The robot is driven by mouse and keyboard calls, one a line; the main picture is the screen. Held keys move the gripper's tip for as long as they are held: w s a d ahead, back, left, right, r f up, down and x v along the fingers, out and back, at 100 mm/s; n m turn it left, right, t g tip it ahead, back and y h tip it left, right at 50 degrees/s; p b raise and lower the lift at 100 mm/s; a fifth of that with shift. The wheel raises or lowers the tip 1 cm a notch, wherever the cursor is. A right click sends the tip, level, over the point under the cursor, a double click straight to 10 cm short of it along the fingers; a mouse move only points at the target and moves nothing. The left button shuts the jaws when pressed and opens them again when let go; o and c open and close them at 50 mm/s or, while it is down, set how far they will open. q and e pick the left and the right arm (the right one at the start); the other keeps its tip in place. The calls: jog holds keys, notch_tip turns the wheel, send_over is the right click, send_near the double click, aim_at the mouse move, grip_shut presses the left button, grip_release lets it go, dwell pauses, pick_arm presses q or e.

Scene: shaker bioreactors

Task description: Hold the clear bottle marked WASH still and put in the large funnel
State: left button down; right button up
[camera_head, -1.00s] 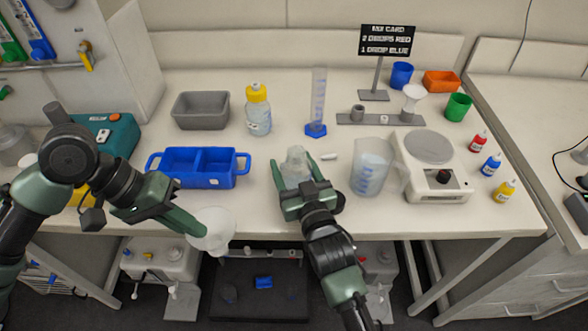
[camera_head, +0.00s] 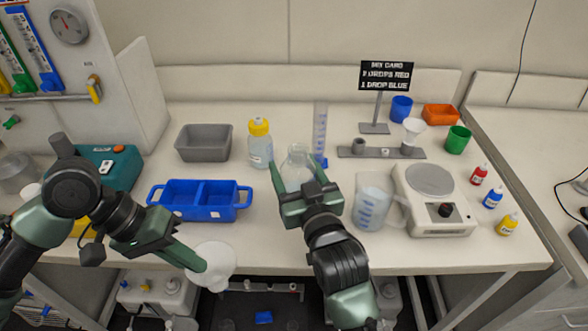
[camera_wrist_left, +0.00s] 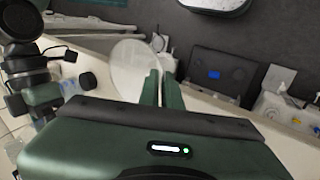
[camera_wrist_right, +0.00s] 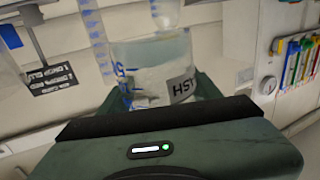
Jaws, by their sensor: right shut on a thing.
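The clear bottle (camera_head: 296,166) is upright between the fingertips of my right gripper (camera_head: 305,182). In the right wrist view the bottle (camera_wrist_right: 155,70) shows a WASH label and blue marks, and the fingers are shut on its sides. Whether its base touches the bench cannot be told. The large funnel (camera_head: 217,262), whitish and translucent, is at my left gripper's fingertips (camera_head: 200,266), in front of the bench edge, left of and nearer than the bottle. In the left wrist view the funnel (camera_wrist_left: 130,68) shows as a round disc beside the nearly closed fingers. Its stem is hidden.
A blue two-part tray (camera_head: 200,217) lies left of the bottle. A yellow-capped bottle (camera_head: 259,145), grey bin (camera_head: 203,143) and measuring cylinder (camera_head: 320,135) stand behind. A jug (camera_head: 372,200) and scale (camera_head: 434,205) are close on the right. A small white funnel (camera_head: 412,130) sits on a rack.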

jog(key=shift+f+b, duration=2.65)
jog(key=shift+f, duration=2.15)
jog(key=o, duration=2)
jog(key=shift+f, duration=0.1)
grip_shut()
